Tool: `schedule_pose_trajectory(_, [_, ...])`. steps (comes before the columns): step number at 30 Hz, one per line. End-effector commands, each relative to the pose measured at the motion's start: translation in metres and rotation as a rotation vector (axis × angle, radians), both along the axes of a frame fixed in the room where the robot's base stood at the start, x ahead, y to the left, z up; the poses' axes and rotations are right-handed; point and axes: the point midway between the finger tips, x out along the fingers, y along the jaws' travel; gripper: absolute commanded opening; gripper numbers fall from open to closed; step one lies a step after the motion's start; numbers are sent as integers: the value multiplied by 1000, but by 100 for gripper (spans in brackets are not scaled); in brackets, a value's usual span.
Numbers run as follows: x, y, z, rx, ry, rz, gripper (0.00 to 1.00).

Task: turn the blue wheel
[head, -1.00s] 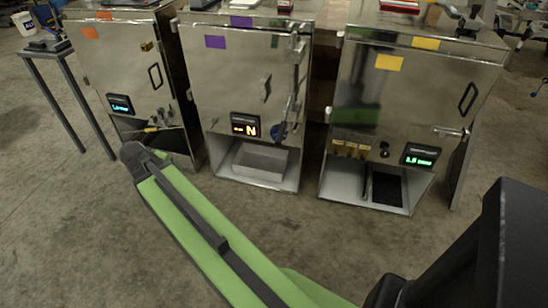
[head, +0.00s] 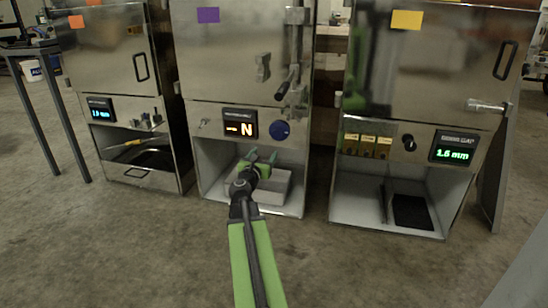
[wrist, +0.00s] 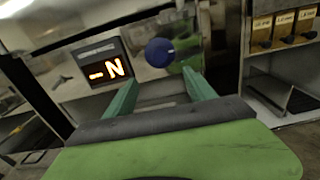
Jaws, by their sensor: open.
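The blue wheel (head: 281,130) is a small round knob on the front panel of the middle metal cabinet, right of a display (head: 240,124) with an orange dash and N. In the wrist view the blue wheel (wrist: 160,52) is ahead of and above my fingers, with the display (wrist: 103,65) to its left. My gripper (head: 258,157) is in front of the middle cabinet, below and slightly left of the wheel. Its two green fingers (wrist: 162,92) are apart with nothing between them. They appear not to touch the wheel.
A metal lever (head: 290,80) hangs above the wheel on the cabinet door. An open bay with a grey box (head: 275,190) lies below the panel. The right cabinet (head: 425,60) and left cabinet (head: 110,50) stand alongside. The concrete floor in front is clear.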

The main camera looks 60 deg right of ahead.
Motion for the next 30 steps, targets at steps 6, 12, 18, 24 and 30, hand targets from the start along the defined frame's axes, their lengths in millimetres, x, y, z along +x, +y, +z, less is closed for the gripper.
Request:
schedule_pose_trajectory(6, [0,-5,-1,-17,27,5,64])
schedule_pose_trajectory(12, [10,-37,-1,-15,25,2,64])
schedule_pose_trajectory(18, [27,-86,-1,-14,23,2,64])
schedule_pose_trajectory(24, [42,-132,-1,-14,23,3,64])
schedule_pose_trajectory(30, [51,-161,-1,-13,22,5,64])
